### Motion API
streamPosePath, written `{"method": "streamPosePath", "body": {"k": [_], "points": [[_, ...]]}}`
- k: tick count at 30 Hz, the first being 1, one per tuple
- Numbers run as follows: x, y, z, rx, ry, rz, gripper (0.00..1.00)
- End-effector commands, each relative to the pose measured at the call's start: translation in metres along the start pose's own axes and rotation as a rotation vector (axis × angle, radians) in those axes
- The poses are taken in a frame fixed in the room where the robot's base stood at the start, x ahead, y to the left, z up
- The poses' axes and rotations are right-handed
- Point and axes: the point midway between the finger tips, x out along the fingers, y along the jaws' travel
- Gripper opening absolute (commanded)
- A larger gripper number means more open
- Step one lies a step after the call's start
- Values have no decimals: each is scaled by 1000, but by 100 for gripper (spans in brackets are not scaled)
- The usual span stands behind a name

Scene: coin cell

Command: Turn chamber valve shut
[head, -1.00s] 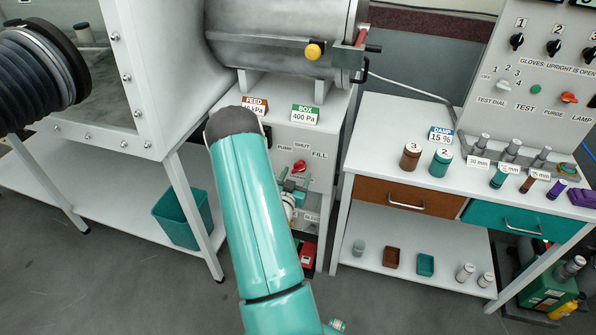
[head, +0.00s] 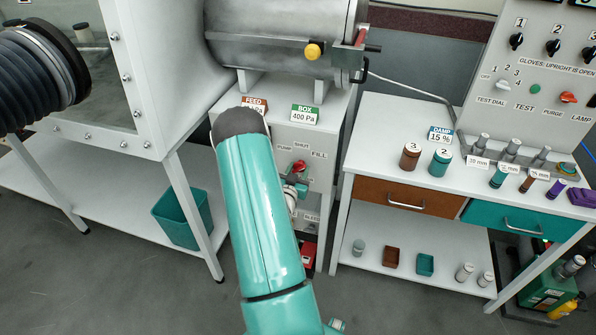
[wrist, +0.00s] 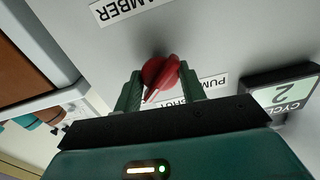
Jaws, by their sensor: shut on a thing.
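The chamber valve is a red knob (wrist: 160,74) on a pale panel. It also shows in the head view (head: 300,166), on the cabinet front below the steel cylinder. My gripper (wrist: 161,86) has one teal finger on each side of the knob and is shut on it. In the head view my gripper (head: 297,180) is small and partly hidden by my arm. The knob's white pointer line slants to the lower left in the wrist view. A PUMP label (wrist: 212,86) is beside the knob; a SHUT label (wrist: 172,104) is partly hidden by my gripper.
A steel cylinder (head: 280,45) with a yellow knob is above the cabinet. A bench (head: 380,120) with drawers and bottles stands to the right. A teal bin (head: 183,217) is on the lower left shelf. In the wrist view a CYCLE sign (wrist: 285,92) is at the right.

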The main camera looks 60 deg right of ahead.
Motion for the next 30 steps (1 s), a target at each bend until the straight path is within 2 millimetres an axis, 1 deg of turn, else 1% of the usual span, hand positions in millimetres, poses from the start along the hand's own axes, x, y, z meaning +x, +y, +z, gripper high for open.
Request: {"method": "streamPosePath", "body": {"k": [5,11,30], "points": [[0,0,0,-48,1,0,18],[0,-1,0,-164,0,-2,18],[0,-1,0,-699,1,-2,18]]}}
